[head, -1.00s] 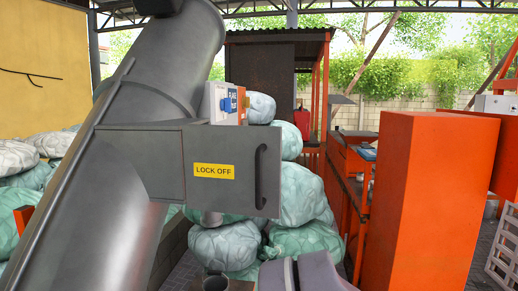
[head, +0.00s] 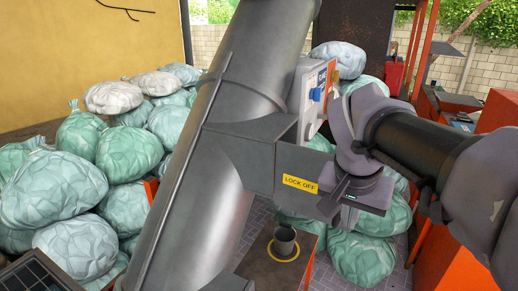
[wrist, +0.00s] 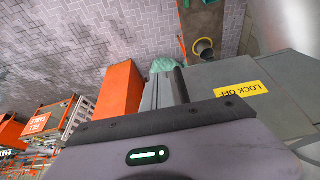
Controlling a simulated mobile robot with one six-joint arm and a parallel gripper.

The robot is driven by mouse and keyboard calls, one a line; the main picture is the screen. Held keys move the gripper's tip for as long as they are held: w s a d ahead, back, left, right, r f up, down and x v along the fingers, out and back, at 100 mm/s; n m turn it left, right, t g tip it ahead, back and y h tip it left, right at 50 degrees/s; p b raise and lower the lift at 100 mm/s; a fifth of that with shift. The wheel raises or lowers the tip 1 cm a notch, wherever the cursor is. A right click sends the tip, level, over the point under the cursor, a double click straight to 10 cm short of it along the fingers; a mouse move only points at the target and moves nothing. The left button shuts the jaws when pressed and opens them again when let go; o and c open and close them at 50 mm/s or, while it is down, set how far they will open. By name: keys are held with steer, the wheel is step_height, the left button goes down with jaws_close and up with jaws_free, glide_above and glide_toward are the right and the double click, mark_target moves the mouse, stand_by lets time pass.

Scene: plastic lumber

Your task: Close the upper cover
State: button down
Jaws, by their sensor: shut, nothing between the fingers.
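The upper cover (head: 298,180) is a grey panel with a yellow LOCK OFF label, on a box on the side of a thick grey sloping pipe (head: 240,90). It appears to stand open, swung out from the box. In the wrist view the cover (wrist: 215,76) and its label lie at the right. A dark upright bar at its near edge, seemingly its handle (wrist: 181,86), is beside the fingers. My gripper (head: 338,190) is shut at the cover's right edge; its fingertips (wrist: 160,90) also show in the wrist view. Contact cannot be told. My gripper hides the handle in the head view.
An orange stand with a small dark cup (head: 284,240) is below the cover. Several green and white bags (head: 130,150) fill the left, with more (head: 365,255) behind my arm. A control box with a blue switch (head: 315,92) is just behind the cover. Orange cabinets stand right.

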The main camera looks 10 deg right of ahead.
steer(key=shift+w+d+f+p, duration=0.4)
steer(key=shift+w+d+f, duration=0.3)
steer(key=shift+w+d, duration=0.25)
steer(key=shift+w+d+f+p, duration=0.4)
steer(key=shift+w+d+f, duration=0.3)
steer(key=shift+w, duration=0.3)
